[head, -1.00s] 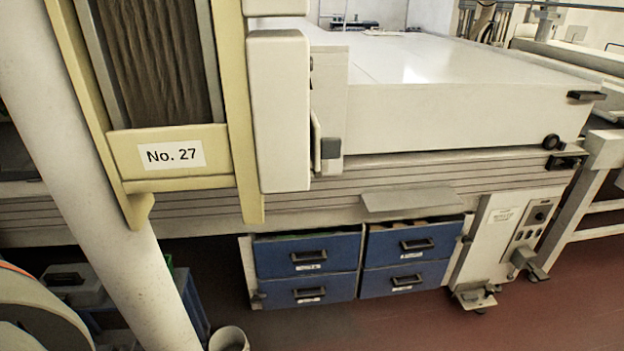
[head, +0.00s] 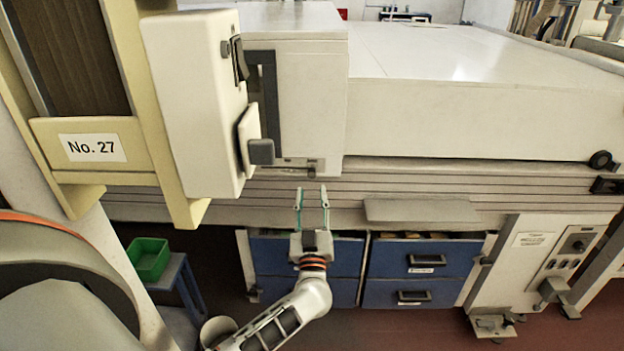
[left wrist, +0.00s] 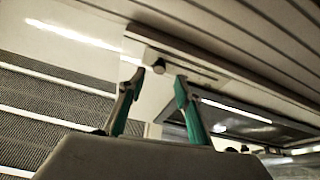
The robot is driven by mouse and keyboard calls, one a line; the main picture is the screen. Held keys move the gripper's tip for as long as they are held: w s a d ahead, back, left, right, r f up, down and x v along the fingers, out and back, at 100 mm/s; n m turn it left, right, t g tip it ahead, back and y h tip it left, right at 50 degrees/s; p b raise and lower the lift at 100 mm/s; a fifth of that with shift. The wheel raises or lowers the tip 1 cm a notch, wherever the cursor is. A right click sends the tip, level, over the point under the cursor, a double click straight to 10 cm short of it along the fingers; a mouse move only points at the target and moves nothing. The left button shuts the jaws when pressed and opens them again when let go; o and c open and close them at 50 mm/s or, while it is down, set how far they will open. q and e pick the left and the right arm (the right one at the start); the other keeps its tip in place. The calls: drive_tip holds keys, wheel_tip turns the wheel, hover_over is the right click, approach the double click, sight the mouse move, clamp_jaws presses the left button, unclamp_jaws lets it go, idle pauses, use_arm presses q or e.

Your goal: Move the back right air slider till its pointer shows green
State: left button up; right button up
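The air slider (head: 311,173) is a small dark knob on a pale slotted plate, low on the white housing's front in the head view. In the left wrist view the dark round knob (left wrist: 158,66) shows beside a thin slot, just beyond and between my fingertips. My left gripper (head: 312,190) is open and empty, its green-lined fingers pointing up just below the plate. It also shows open in the left wrist view (left wrist: 157,82). The fingers look apart from the knob. The pointer and its colour are too small to tell. My right gripper is out of view.
A cream post with a "No. 27" label (head: 93,147) and a white box (head: 190,110) with a grey knob (head: 261,151) stand left of the slider. A grey shelf flap (head: 420,209) and blue drawers (head: 415,258) lie right and below. A green bin (head: 149,258) sits lower left.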

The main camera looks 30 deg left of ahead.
sight(311, 176)
use_arm(q)
drive_tip(key=shift+x, duration=3.1)
clamp_jaws()
